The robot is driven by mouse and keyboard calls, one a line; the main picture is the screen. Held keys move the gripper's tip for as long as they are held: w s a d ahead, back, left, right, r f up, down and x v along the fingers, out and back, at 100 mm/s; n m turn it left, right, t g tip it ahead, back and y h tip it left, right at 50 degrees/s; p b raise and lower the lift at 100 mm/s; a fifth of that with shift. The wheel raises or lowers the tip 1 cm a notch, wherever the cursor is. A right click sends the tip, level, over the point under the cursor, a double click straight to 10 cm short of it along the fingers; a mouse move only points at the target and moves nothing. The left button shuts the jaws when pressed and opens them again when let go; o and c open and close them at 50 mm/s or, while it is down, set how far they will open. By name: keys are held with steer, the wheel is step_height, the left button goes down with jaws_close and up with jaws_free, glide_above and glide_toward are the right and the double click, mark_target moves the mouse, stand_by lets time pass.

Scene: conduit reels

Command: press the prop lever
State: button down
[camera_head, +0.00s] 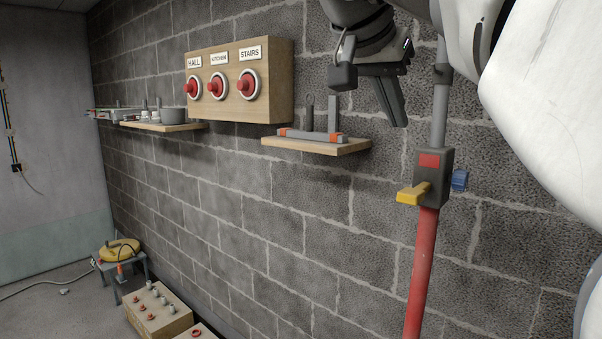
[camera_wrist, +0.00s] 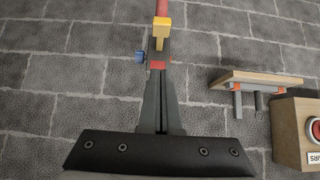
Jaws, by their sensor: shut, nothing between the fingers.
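The prop stands upright against the block wall, with a red lower tube (camera_head: 421,275), a grey upper tube (camera_head: 440,100) and a dark clamp body (camera_head: 433,185). Its yellow prop lever (camera_head: 411,195) sticks out to the left of the clamp, and a blue knob (camera_head: 460,181) sits on the right. In the wrist view the lever (camera_wrist: 161,28) shows just beyond the fingertips. My gripper (camera_head: 399,120) is shut and empty, pointing down, above and slightly left of the lever, apart from it in the head view. It also shows in the wrist view (camera_wrist: 158,62), where it hides part of the prop.
Left of the prop, a wooden shelf (camera_head: 330,148) holds grey tube pieces. A wooden box (camera_head: 270,100) with red buttons labelled HALL, KITCHEN and STAIRS is on the wall. Another shelf (camera_head: 165,126), a stool (camera_head: 110,266) and wooden boxes (camera_head: 157,318) stand farther left.

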glide_above(412, 190)
steer(key=s+a, duration=0.2)
step_height(412, 190, down, 7)
step_height(412, 190, down, 2)
steer(key=shift+w+f, duration=0.1)
steer(key=shift+f, duration=0.95)
